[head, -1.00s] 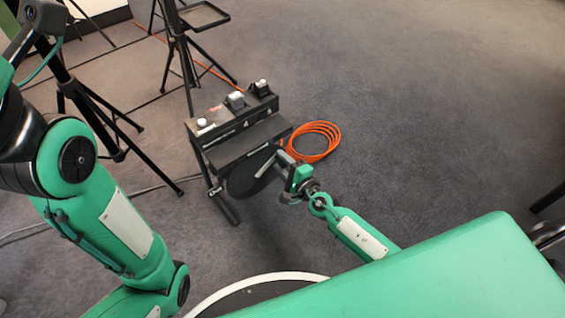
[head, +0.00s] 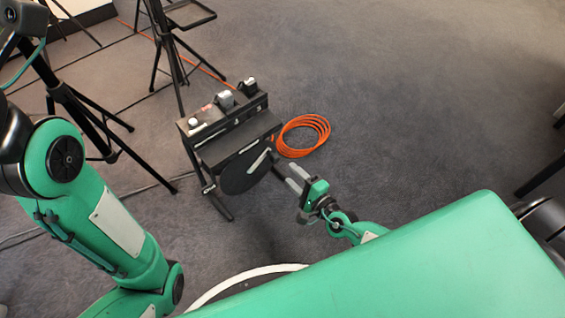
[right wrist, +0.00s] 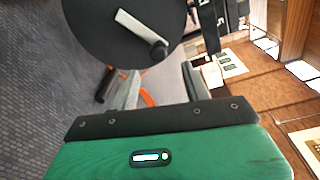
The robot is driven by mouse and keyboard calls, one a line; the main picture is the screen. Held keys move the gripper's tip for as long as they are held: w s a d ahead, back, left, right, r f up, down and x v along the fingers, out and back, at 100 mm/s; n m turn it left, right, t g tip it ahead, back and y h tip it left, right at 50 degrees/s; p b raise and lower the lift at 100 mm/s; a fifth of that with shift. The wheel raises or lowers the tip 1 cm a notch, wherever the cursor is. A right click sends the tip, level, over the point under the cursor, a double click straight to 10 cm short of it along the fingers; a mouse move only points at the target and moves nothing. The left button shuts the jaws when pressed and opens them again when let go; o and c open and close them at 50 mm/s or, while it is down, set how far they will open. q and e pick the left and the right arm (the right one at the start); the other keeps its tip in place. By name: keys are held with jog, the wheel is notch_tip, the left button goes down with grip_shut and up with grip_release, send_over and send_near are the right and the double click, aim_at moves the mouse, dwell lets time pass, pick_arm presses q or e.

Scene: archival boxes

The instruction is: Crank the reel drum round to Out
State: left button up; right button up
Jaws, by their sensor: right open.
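The reel drum (head: 238,178) is a dark round disc on the front of a black stand-mounted unit. Its pale crank arm (head: 258,162) slants up to the right in the head view. In the right wrist view the drum (right wrist: 95,35) is close, and the crank arm (right wrist: 132,26) runs down-right to a dark knob (right wrist: 159,49). My right gripper (head: 293,178) is open and empty, to the right of the drum and apart from the crank. Its two fingers (right wrist: 160,88) point toward the drum, below the knob. I cannot read any Out mark. My left gripper is out of view.
The unit's top (head: 228,110) carries small white and grey fittings. An orange hose coil (head: 303,135) lies on the carpet behind my right gripper. Black tripod stands (head: 88,115) are at the left. Carpet to the right is mostly clear.

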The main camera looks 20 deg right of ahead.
jog(key=v, duration=0.3)
jog(key=shift+s+d+r+p, duration=0.1)
jog(key=shift+s+p, duration=0.2)
jog(key=shift+p, duration=0.05)
